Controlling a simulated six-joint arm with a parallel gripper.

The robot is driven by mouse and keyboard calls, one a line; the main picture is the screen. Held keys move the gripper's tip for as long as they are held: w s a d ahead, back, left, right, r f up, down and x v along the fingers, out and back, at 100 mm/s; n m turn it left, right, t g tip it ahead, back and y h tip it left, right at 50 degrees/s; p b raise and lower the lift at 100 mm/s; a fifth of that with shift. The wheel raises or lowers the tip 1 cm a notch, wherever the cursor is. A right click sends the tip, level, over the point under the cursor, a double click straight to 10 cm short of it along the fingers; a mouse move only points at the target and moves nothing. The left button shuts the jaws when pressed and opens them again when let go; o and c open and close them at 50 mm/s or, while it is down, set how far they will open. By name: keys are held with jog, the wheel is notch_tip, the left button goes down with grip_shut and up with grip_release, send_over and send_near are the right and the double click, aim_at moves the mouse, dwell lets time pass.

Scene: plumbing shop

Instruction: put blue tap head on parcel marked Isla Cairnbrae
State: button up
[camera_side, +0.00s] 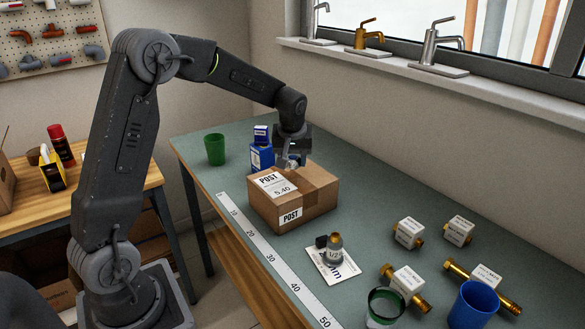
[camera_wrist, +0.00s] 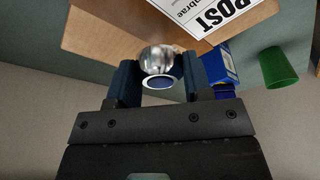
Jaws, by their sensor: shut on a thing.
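The parcel (camera_side: 322,193) is a brown cardboard box on the bench. Its top carries a white POST label (camera_side: 274,184); in the wrist view this label (camera_wrist: 205,14) shows POST and a name ending in "brae", the rest cut off. My gripper (camera_side: 290,163) is at the parcel's far top edge. In the wrist view my gripper (camera_wrist: 160,78) is shut on the tap head (camera_wrist: 158,59), a rounded chrome piece with a blue disc facing the camera. I cannot tell whether the tap head touches the parcel.
A blue box (camera_side: 261,157) stands close behind the parcel, with a green cup (camera_side: 215,149) to its left.

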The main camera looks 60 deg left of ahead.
aim_at(293, 168)
jog(key=shift+f, duration=1.45)
jog(key=shift+f, duration=0.15)
jog(key=o, duration=0.9)
jog(key=v, duration=1.2)
jog(key=s+d+r+m+t+h, duration=0.15)
jog(key=s+d+r+m, duration=0.3)
jog(key=s+d, duration=0.45)
jog(key=shift+s+d+f+m+t+h, duration=0.3)
jog(key=shift+s+d+m, duration=0.75)
jog(key=shift+s, duration=1.4)
jog(key=shift+s+d+f+m+t+h, duration=0.1)
jog(key=shift+s+d+f+m+t, duration=0.65)
jog(key=shift+s, duration=1.7)
jog(key=shift+s+d+f+m+h, duration=0.15)
jog(key=shift+s+d+f+m, duration=0.15)
jog(key=shift+s+d+m, duration=1.55)
